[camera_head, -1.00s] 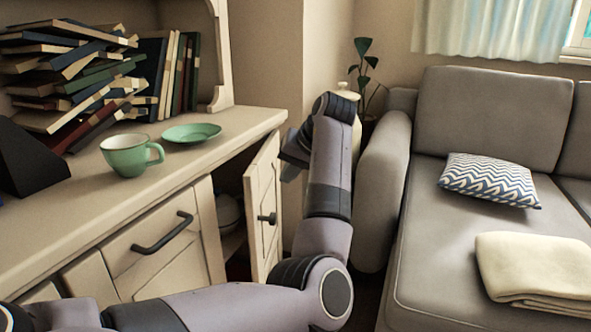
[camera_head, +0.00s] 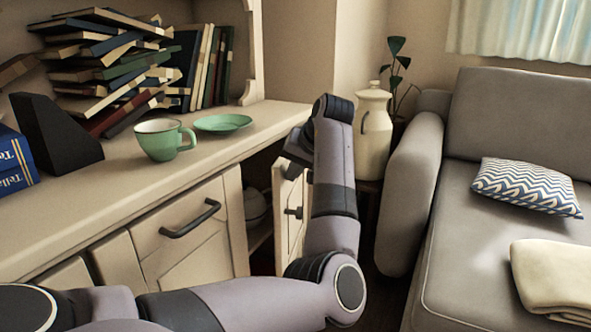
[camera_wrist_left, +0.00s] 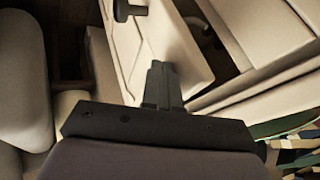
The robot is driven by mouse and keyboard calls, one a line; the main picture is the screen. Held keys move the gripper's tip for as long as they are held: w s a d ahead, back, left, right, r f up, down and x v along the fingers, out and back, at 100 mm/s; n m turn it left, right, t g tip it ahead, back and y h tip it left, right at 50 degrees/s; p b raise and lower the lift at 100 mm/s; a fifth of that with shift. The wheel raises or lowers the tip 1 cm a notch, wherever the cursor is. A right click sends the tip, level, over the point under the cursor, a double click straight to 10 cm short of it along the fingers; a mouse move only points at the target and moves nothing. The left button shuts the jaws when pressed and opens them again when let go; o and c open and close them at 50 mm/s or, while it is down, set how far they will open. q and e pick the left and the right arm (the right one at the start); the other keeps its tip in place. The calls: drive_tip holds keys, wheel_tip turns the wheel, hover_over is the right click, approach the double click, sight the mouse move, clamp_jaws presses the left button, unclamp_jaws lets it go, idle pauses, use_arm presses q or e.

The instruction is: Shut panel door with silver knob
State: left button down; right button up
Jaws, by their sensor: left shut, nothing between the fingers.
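The cream panel door (camera_head: 283,235) stands open at the right end of the cabinet, with a dark-looking knob (camera_head: 293,212) on its face. The door (camera_wrist_left: 122,60) and its knob (camera_wrist_left: 128,10) also show in the left wrist view. My left gripper (camera_head: 296,152) is at the door's upper part in the head view, partly hidden by my arm. In the left wrist view its closed fingers (camera_wrist_left: 162,75) lie over the door panel, with nothing between them; I cannot tell whether they touch it. My right gripper is not in view.
The cabinet top (camera_head: 120,200) bears a green cup (camera_head: 155,140), a green plate (camera_head: 222,123) and piled books. A drawer with a dark handle (camera_head: 190,220) is left of the door opening. A cream jug (camera_head: 374,135) and grey sofa (camera_head: 420,180) stand to the right.

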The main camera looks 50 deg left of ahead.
sight(277, 163)
use_arm(q)
drive_tip(key=a+p, duration=0.1)
drive_tip(key=s+p, duration=0.1)
drive_tip(key=p, duration=0.1)
drive_tip(key=shift+s+a+r+m, duration=0.1)
drive_tip(key=shift+a+r+m, duration=0.2)
drive_tip(key=shift+a, duration=0.05)
drive_tip(key=shift+s+a+p, duration=0.2)
drive_tip(key=shift+a+p, duration=0.1)
drive_tip(key=shift+p, duration=0.35)
drive_tip(key=shift+s+a+p, duration=0.4)
drive_tip(key=shift+a+p, duration=0.25)
drive_tip(key=shift+p, duration=0.35)
drive_tip(key=shift+s+a+f+t+p, duration=0.35)
drive_tip(key=shift+a+p, duration=0.15)
drive_tip(key=shift+a, duration=0.1)
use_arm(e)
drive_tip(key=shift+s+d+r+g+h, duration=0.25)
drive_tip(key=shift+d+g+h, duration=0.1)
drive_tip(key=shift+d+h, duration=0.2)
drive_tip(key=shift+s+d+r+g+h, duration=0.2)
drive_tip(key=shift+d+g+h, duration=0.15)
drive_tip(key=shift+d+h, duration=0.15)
use_arm(q)
drive_tip(key=shift+r, duration=0.1)
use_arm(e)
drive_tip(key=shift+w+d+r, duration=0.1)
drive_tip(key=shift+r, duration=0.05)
